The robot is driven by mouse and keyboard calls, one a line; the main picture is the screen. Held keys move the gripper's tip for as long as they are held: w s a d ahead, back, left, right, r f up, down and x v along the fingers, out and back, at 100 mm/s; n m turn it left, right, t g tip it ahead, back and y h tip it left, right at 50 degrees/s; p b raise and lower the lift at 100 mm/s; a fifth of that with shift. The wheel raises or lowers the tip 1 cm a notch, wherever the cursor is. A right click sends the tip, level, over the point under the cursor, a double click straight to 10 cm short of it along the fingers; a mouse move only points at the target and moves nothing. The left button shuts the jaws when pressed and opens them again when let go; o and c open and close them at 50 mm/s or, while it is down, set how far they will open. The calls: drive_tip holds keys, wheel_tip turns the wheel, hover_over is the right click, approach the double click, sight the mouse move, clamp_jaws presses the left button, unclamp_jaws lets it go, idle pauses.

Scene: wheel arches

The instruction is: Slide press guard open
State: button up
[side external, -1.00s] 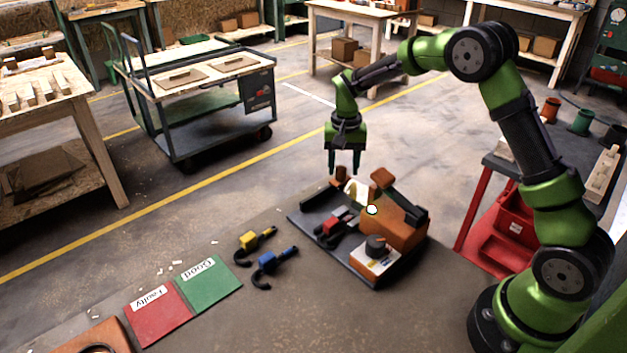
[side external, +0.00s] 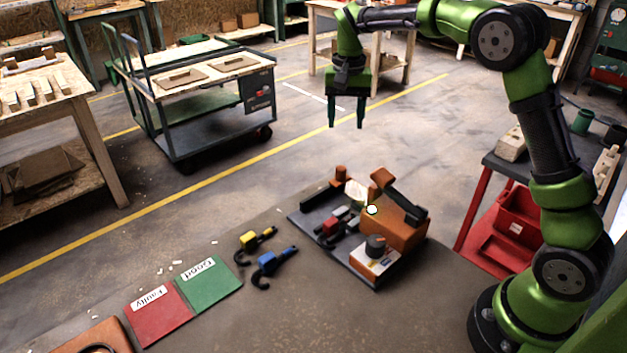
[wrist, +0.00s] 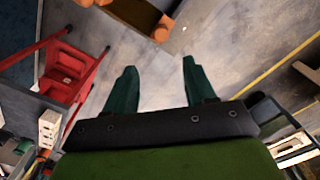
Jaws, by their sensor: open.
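The press (side external: 398,232) is an orange block on a dark base plate (side external: 312,222) on the brown work surface. A clear guard panel (side external: 357,191) stands at its back, beside a small orange knob (side external: 340,173). A red-bodied part (side external: 330,227) lies on the base plate in front of the guard. I cannot tell from this angle how far the guard is slid. My gripper (side external: 346,126) is open and empty, pointing down, well above and behind the press. In the wrist view my open fingers (wrist: 160,85) show bare floor between them, with part of the orange press (wrist: 160,32) at the top edge.
A yellow-bodied part (side external: 249,238) and a blue-bodied part (side external: 267,260) lie left of the base plate. A green "Good" mat (side external: 210,285) and a red "Faulty" mat (side external: 157,315) lie front left. A red-framed stand (side external: 478,200) is to the right.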

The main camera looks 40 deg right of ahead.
wheel_tip(320, 180, up, 4)
drive_tip(key=shift+f, duration=0.1)
idle(0.4)
drive_tip(key=s+a+n+t+y, duration=0.1)
drive_tip(key=s+a+n+t, duration=0.1)
drive_tip(key=s, duration=1)
drive_tip(key=s+a+r+n+t+y, duration=0.1)
drive_tip(key=s+a+n+t, duration=0.2)
drive_tip(key=s, duration=1)
drive_tip(key=a+t, duration=0.2)
drive_tip(key=a, duration=0.1)
drive_tip(key=shift+s+a+r, duration=0.2)
drive_tip(key=shift+a, duration=0.2)
